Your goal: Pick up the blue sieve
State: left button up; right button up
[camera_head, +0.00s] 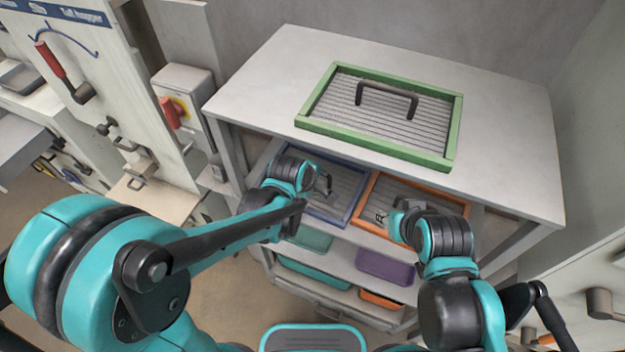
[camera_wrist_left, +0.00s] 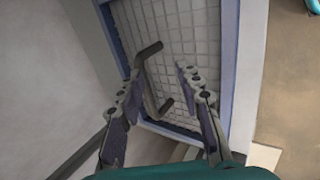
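The blue sieve (camera_head: 346,213) is a blue-framed tray with a grid mesh and a dark bar handle. It lies on the shelf under the table top, on the left. In the left wrist view the blue sieve (camera_wrist_left: 200,22) is ahead, with its handle (camera_wrist_left: 150,80) showing between my open fingers in the picture. My left gripper (camera_wrist_left: 160,78) is empty; I cannot tell whether its tips reach around the handle. In the head view my left gripper (camera_head: 320,182) is over the blue sieve. My right gripper (camera_head: 382,214) is over the orange sieve, its fingers unclear.
A green sieve (camera_head: 455,135) with a dark handle lies on the table top (camera_head: 270,85). The orange sieve (camera_head: 366,190) is right of the blue one. A lower shelf holds teal and purple bins (camera_head: 385,267). A red-knobbed switch box (camera_head: 172,110) stands left.

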aim_at(322, 183)
pick_arm(q)
jog(key=w, duration=0.1)
jog(key=w+d, duration=0.1)
jog(key=w+f, duration=0.1)
jog(key=shift+w+d+f+b, duration=0.1)
jog(key=shift+w+d+b, duration=0.25)
jog(key=shift+d+b, duration=0.05)
grip_shut()
jog(key=shift+a, duration=0.1)
